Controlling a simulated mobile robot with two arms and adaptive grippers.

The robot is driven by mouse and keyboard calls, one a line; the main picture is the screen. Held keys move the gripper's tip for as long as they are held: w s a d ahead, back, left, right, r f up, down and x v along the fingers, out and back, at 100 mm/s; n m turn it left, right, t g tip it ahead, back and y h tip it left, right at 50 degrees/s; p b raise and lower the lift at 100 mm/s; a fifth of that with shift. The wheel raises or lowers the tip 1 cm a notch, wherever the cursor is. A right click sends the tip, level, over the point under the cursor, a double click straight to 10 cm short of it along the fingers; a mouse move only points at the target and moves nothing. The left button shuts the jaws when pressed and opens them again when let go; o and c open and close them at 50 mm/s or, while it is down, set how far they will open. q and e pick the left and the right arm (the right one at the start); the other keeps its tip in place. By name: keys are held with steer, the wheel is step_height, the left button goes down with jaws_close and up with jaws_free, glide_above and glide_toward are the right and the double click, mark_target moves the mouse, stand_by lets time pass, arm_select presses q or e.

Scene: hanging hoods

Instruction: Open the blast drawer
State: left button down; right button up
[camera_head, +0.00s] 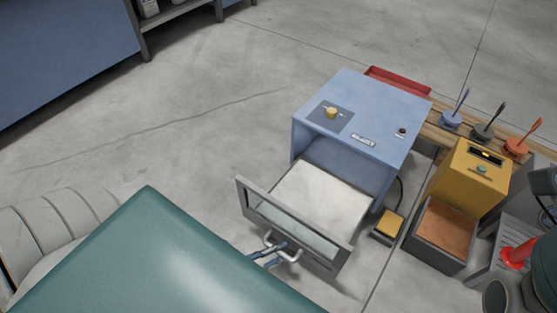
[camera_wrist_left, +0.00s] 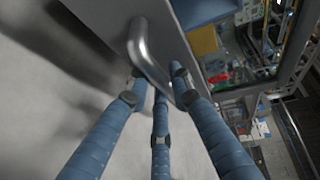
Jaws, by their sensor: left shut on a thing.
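The blue blast cabinet (camera_head: 395,104) stands on the floor right of centre, with a yellow knob (camera_head: 331,113) on top. Its drawer (camera_head: 322,196) is out of the cabinet front, showing a pale, empty-looking inside. The drawer front has a grey frame with a glass window (camera_head: 290,230) and a silver bar handle (camera_head: 290,256). My left gripper (camera_head: 268,256) is at this handle, partly hidden by my own teal arm cover. In the left wrist view the blue fingers close around the metal handle (camera_wrist_left: 148,55). My right gripper is not in view.
A yellow pedal (camera_head: 389,225) lies right of the drawer. A yellow machine (camera_head: 470,178) with a brown-topped bin (camera_head: 443,236) stands further right. A red tray (camera_head: 398,80) is behind the cabinet. Floor left of the drawer is clear.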

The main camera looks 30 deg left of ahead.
arm_select(q)
steer(key=c, duration=1.5)
jaws_free()
steer(key=shift+c, duration=0.2)
steer(key=v, duration=1.2)
